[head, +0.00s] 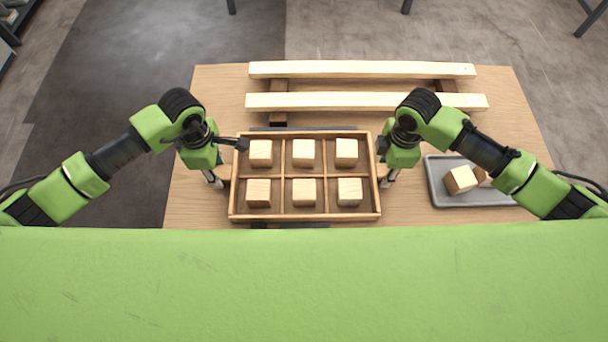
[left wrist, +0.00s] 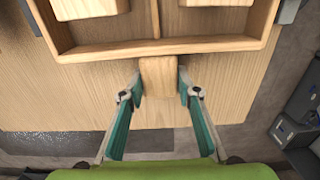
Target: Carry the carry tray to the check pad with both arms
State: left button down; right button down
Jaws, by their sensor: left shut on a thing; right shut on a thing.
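The carry tray (head: 305,217) is a wooden box with six compartments, each holding a pale wooden cube. It sits level over the table's middle; I cannot tell whether it touches the surface. My left gripper (head: 215,180) is at its left end, shut on a wooden end handle (left wrist: 158,74), with a finger on each side in the left wrist view (left wrist: 160,88). My right gripper (head: 388,178) is at the right end, shut on the tray's handle there, mostly hidden by the hand. Dark edges (head: 290,129) show behind and in front of the tray; I cannot tell whether they are the check pad.
The wooden table (head: 220,90) carries a slatted pallet frame with two pale planks (head: 360,69) behind the tray. A grey tray (head: 437,172) with wooden blocks (head: 460,179) stands at the right, partly under my right arm. The table's left strip is clear.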

pick_arm(q)
jog(key=shift+r, duration=0.15)
pick_arm(e)
jog(key=shift+w+r, duration=0.1)
jog(key=shift+r, duration=0.05)
